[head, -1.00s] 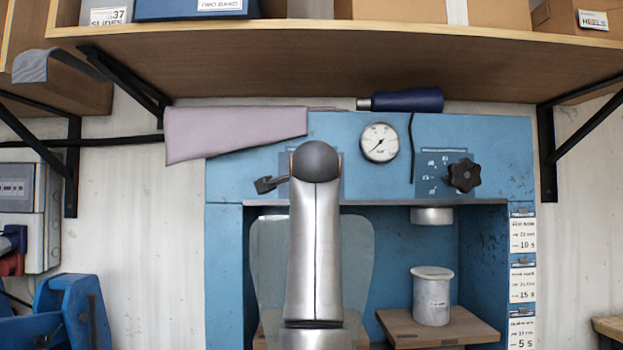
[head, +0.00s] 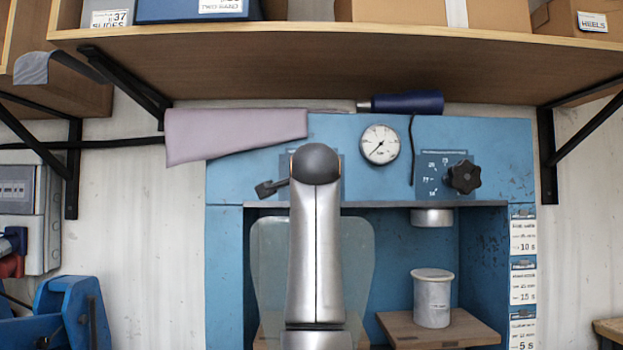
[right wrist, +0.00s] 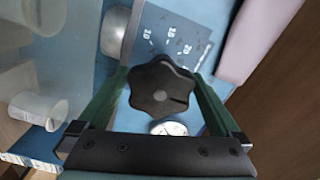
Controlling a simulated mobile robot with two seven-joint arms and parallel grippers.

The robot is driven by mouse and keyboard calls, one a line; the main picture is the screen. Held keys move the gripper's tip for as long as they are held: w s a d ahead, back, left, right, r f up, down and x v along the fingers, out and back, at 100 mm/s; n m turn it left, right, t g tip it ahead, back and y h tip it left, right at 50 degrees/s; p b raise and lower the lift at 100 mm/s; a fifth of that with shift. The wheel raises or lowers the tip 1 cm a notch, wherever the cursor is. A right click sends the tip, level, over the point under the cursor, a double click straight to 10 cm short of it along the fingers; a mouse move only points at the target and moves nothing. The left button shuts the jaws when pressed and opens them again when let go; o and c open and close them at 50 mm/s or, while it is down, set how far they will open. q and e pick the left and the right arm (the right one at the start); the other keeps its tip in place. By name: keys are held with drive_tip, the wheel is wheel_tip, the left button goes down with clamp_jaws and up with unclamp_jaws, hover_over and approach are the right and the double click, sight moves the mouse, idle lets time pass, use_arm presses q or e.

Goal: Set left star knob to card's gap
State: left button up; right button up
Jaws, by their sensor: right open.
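The left star knob (right wrist: 162,88) is black and lobed, on a blue panel with a white-marked scale (right wrist: 176,42). In the right wrist view it lies between the two green fingers of my right gripper (right wrist: 160,95). The fingers are open, one on each side; I cannot tell whether they touch it. In the head view my grey arm hides this knob and my gripper. Small white cards (head: 522,283) hang on the press's right edge; their times read 10 s, 15 s and 5 s, but the smaller print is too blurred to read. My left gripper is out of view.
The blue press (head: 225,270) also has a right star knob (head: 464,177) and a round gauge (head: 380,144). A pink sheet (head: 235,133) and a blue-handled tool (head: 405,102) lie on top. A shelf (head: 330,65) overhangs it. A metal cylinder (head: 432,300) stands in the right bay.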

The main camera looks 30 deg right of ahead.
drive_tip(key=shift+s, duration=0.1)
drive_tip(key=shift+s+a, duration=0.2)
use_arm(q)
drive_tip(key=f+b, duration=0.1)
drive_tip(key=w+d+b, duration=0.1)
drive_tip(key=b, duration=0.1)
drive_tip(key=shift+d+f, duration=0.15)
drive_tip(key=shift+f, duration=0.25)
use_arm(e)
drive_tip(key=v, duration=1.2)
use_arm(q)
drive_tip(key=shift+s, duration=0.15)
use_arm(e)
drive_tip(key=shift+w, duration=0.1)
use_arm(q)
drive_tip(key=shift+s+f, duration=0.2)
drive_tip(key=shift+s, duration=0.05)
